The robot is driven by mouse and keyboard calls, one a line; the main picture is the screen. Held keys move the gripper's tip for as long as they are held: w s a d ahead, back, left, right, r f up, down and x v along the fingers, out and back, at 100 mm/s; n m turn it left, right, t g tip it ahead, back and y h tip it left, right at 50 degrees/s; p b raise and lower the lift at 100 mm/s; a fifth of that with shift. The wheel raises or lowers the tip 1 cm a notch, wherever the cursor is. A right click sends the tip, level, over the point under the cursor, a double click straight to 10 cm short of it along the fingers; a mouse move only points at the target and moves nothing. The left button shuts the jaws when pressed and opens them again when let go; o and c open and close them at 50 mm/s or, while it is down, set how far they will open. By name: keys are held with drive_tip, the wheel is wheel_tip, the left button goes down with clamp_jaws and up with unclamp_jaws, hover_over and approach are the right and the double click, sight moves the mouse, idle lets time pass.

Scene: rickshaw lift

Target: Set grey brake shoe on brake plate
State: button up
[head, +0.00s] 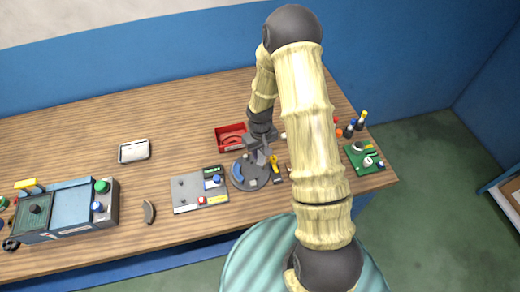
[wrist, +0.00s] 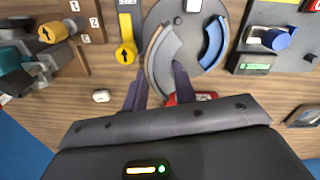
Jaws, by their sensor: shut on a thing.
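My gripper (head: 262,156) is low over the round grey brake plate (head: 255,183) near the bench's front edge. In the wrist view its fingers (wrist: 160,72) are shut on the grey brake shoe (wrist: 163,46), a curved pale-grey piece. The shoe lies over the edge of the brake plate (wrist: 189,42); I cannot tell whether it touches the plate. A blue curved shoe (wrist: 214,43) sits on the opposite side of the plate and also shows in the head view (head: 237,171). In the head view my gripper hides most of the held shoe.
A red tray (head: 222,134) with a red curved piece stands behind the plate. A grey panel with knobs (head: 185,199) is to its left, a yellow-topped device (head: 274,160) to its right. A dark curved piece (head: 149,212) and white tray (head: 133,151) lie further left, with bare wood around.

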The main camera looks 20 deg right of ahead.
drive_tip(key=shift+f+b, duration=2.35)
drive_tip(key=shift+f, duration=0.85)
drive_tip(key=shift+w, duration=0.1)
drive_tip(key=shift+s+d, duration=0.1)
drive_tip(key=shift+s, duration=0.2)
drive_tip(key=shift+w, duration=0.2)
drive_tip(key=shift+f+b, duration=0.35)
drive_tip(key=shift+f, duration=0.1)
